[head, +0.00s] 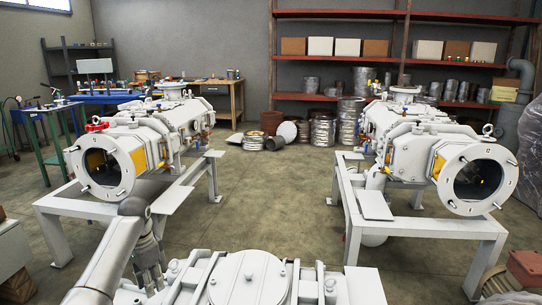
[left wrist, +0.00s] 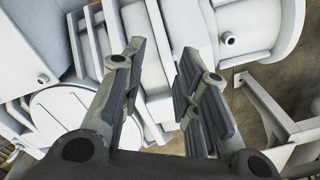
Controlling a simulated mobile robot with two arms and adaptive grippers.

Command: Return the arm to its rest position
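My left arm comes in from the lower left in the head view. My left gripper (head: 150,275) points down beside the white vessel with a round lid (head: 248,280) at the bottom of the picture. In the left wrist view the left gripper (left wrist: 160,55) has its two dark fingers spread apart, with nothing between them. White vessel parts (left wrist: 145,70) lie beyond the fingertips, and I cannot tell how far off they are. My right gripper does not show.
A white vacuum vessel on a stand (head: 105,168) is at the left, and a similar vessel (head: 478,180) is at the right. Open floor (head: 270,190) lies between them. Red shelves (head: 350,98) stand along the back wall.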

